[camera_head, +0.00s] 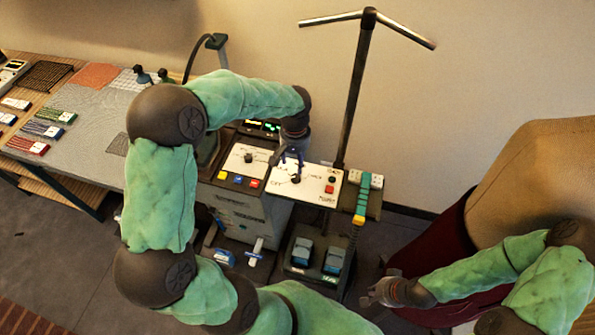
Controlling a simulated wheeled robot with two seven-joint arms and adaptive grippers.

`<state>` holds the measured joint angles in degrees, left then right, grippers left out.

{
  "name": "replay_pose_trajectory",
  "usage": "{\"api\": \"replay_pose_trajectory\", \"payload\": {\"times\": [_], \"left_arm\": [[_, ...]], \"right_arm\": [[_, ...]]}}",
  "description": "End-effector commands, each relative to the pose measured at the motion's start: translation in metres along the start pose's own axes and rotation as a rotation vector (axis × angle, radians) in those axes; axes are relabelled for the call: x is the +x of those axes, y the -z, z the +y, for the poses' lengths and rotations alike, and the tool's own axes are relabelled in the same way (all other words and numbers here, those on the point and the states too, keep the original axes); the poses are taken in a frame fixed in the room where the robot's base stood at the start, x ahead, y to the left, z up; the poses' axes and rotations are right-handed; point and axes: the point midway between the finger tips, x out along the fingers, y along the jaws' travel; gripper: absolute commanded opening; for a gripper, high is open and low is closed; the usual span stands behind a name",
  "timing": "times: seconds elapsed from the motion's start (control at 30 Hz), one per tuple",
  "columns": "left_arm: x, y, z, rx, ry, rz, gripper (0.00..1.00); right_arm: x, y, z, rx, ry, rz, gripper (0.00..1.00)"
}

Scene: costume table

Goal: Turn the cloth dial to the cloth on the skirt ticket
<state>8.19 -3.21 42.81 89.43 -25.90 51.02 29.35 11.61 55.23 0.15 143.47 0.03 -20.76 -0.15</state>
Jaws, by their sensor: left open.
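A control panel (312,195) on a grey machine carries two dark dials on pale plates. The left dial (248,157) sits above yellow, blue and red buttons. The right dial (295,179) has lettering around it, partly legible as "OFF". I cannot tell for certain which is the cloth dial. My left gripper (291,159) points down over the panel, just above the right dial, open; contact is unclear. A small display with green lights (262,126) is behind the left dial. I cannot make out a skirt ticket. My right gripper (376,293) is low at the right, its jaws too small to judge.
A table at left holds a grey cloth (95,115) and several coloured cards. A dark pole (355,90) with a crossbar rises behind the panel. Two pedals (318,258) sit below. A dress form (535,175) with a dark red skirt stands at right.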

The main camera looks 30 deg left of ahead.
Motion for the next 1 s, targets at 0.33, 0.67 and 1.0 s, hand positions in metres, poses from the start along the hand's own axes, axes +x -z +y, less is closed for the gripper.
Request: {"api": "replay_pose_trajectory", "payload": {"times": [0.33,0.67,1.0], "left_arm": [[0.063,-0.001,0.0,0.001,0.0,-0.002,0.56],[0.088,0.0,0.0,0.001,0.0,0.0,0.56],[0.088,0.0,0.0,0.001,0.0,0.0,0.36]], "right_arm": [[0.007,0.001,0.003,0.0,0.0,0.001,0.0],[0.01,0.001,0.004,0.0,0.0,0.001,0.0],[0.01,0.001,0.004,0.0,0.0,0.001,0.0]]}}
